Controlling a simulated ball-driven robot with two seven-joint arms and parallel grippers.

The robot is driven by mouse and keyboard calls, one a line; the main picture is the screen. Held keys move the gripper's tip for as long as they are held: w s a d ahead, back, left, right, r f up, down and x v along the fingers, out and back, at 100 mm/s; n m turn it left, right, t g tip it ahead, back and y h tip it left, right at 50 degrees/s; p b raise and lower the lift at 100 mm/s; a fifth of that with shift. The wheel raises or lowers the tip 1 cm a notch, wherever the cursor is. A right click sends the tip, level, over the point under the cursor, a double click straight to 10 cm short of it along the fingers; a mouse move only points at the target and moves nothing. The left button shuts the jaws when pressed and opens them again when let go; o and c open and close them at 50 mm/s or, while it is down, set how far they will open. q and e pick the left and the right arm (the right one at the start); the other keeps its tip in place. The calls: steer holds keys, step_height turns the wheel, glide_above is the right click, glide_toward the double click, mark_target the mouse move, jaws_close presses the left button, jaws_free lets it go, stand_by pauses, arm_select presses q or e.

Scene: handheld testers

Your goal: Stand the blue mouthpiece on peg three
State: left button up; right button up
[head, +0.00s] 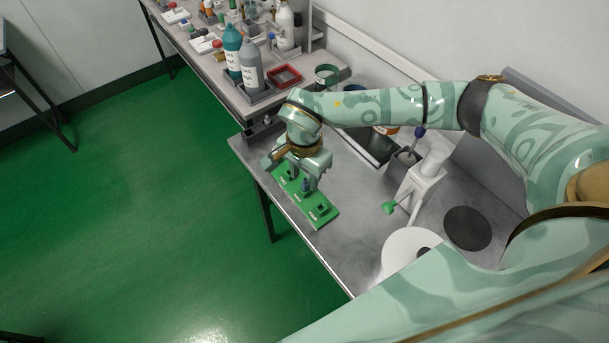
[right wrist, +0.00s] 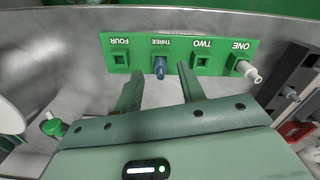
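The blue mouthpiece (right wrist: 159,67) stands on the green peg board (right wrist: 180,45) at the place labelled THREE in the right wrist view. In the head view the mouthpiece (head: 305,185) shows just below my right gripper (head: 300,178), above the green board (head: 324,214). In the right wrist view my right gripper (right wrist: 160,82) is open, its fingers apart on either side of the mouthpiece's line. No finger visibly touches it. The places TWO (right wrist: 201,63) and FOUR (right wrist: 120,60) are bare. My left gripper is not in view.
A white mouthpiece (right wrist: 249,72) is at place ONE. A white stand with a green knob (head: 390,207) and a white disc (head: 402,250) are to the right. Bottles (head: 250,68) and a red tray (head: 286,76) stand behind. The board lies near the table's front edge.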

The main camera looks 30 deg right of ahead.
step_height(320, 180, up, 15)
steer(key=p, duration=0.3)
steer(key=shift+r, duration=0.15)
